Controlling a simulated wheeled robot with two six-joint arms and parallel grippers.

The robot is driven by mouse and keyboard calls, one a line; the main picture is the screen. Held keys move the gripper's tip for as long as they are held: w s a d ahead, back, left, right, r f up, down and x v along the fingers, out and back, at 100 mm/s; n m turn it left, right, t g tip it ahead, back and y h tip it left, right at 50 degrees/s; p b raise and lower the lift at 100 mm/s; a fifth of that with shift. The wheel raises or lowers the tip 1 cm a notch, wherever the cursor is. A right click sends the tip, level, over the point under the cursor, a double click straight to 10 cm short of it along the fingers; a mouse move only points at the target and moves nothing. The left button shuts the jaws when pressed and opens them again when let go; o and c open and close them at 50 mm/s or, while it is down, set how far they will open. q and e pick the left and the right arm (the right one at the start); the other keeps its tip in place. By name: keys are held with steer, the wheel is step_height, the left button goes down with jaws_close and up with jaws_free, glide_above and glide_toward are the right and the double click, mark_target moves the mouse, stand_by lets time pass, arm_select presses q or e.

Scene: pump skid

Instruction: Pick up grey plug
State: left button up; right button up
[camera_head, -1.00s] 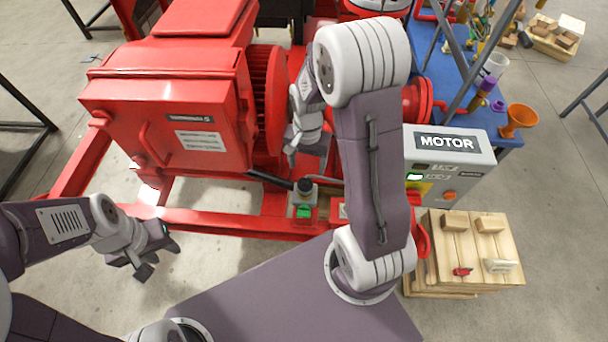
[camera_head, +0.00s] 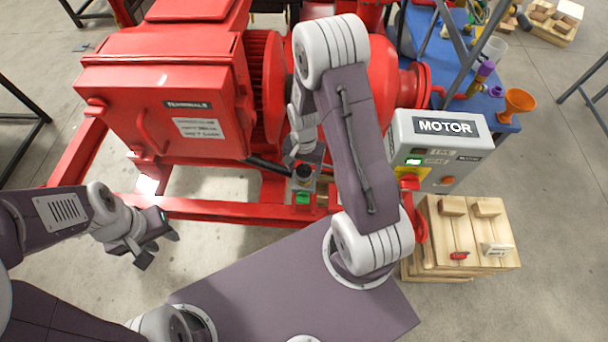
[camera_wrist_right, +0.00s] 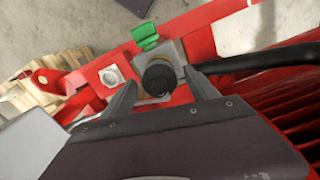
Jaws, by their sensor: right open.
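The plug (camera_head: 304,174), dark grey to black and round on top, sits on a small grey housing with a green part (camera_head: 302,198) at the red frame's front. In the right wrist view the plug (camera_wrist_right: 158,77) shows end-on, with a thick black cable beside it running right. My left gripper (camera_head: 158,247) is open and empty over the floor at left.
The red motor with its terminal box (camera_head: 170,110) stands close behind and left. The grey MOTOR control box (camera_head: 438,150) is at right. A wooden pallet (camera_head: 435,235) with small blocks lies below it. A blue table (camera_head: 490,110) holds an orange funnel (camera_head: 518,103).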

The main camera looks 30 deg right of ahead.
mark_target(306, 168)
steer(key=shift+s+a+r, duration=0.1)
steer(key=c, duration=0.7)
jaws_close()
steer(key=shift+r, duration=0.1)
steer(key=shift+r, duration=0.3)
steer(key=r, duration=0.4)
steer(key=shift+s, duration=0.4)
steer(key=s+d+r, duration=0.1)
steer(key=s+r, duration=0.2)
steer(key=s, duration=0.2)
steer(key=s+d+r+b, duration=0.1)
steer(key=s+r, duration=0.2)
steer(key=s, duration=0.2)
steer(key=shift+s+d, duration=0.15)
steer(key=shift+s, duration=0.15)
